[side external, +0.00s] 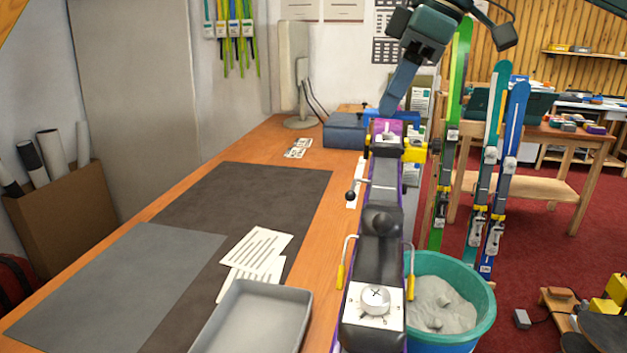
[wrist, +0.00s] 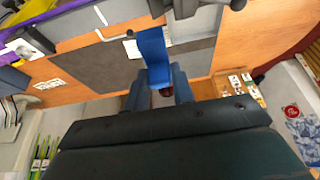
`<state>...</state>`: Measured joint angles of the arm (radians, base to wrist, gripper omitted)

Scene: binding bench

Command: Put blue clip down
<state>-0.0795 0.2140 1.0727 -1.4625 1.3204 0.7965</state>
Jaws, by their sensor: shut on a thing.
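My gripper (side external: 410,62) is at the top of the side external view, above the far end of the bench and the purple ski. It is shut on the blue clip (side external: 398,92), a long flat blue piece that hangs down at a tilt from the jaws. In the wrist view, the clip (wrist: 152,45) sticks out from between the fingers of my gripper (wrist: 166,88). In the side view, the clip's lower end overlaps the ski's far end; I cannot tell whether they touch.
The purple ski (side external: 382,225) is held along the bench's right edge by clamps with yellow parts. A grey tray (side external: 297,318) and white papers (side external: 262,245) lie near dark mats (side external: 250,195). A blue-grey box (side external: 344,131) stands behind. A teal bucket (side external: 468,298) is beside the bench.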

